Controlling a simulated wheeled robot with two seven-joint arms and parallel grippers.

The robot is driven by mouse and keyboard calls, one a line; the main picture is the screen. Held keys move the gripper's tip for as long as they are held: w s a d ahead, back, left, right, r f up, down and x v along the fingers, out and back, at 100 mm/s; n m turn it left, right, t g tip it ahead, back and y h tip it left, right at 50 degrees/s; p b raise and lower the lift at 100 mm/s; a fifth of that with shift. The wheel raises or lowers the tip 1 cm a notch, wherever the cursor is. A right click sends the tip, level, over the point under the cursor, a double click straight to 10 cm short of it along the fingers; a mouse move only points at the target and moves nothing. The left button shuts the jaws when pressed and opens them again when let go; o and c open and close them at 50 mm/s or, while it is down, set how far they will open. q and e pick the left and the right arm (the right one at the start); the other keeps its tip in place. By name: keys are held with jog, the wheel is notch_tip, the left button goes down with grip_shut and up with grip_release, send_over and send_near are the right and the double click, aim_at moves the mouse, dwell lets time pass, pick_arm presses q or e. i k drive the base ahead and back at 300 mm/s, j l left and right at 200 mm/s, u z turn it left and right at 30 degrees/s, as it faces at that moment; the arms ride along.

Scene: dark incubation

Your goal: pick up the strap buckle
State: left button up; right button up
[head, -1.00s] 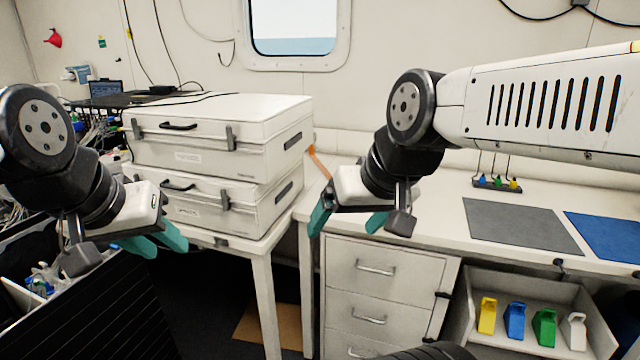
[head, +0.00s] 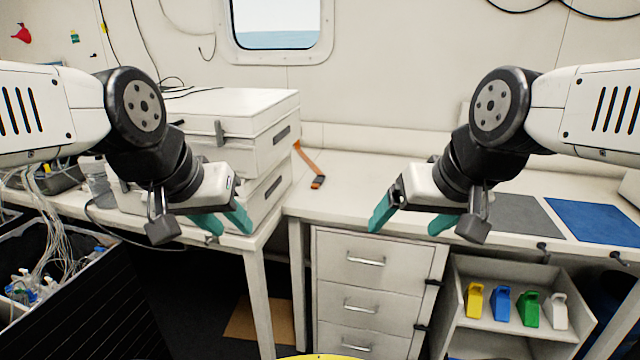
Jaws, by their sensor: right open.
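The strap buckle (head: 318,182) is a small dark piece at the lower end of an orange strap (head: 306,158). It lies on the white worktop, right of the stacked white cases. My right gripper (head: 408,222) has teal fingers spread apart and is empty. In the picture it is to the right of and below the buckle, in front of the counter. My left gripper (head: 228,222) is in front of the cases, left of and below the buckle. Its teal fingers are seen at an angle, and their gap is hard to judge.
A grey mat (head: 524,216) and a blue mat (head: 592,220) lie on the worktop at right. White drawers (head: 365,258) and a bin of coloured scoops (head: 502,304) are below. The worktop around the buckle is clear.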

aim_at(319, 180)
jog(key=i+u, duration=0.35)
jog(key=i, duration=0.25)
jog(key=i+l+u, duration=0.2)
jog(key=i+u, duration=0.2)
jog(key=i, duration=0.15)
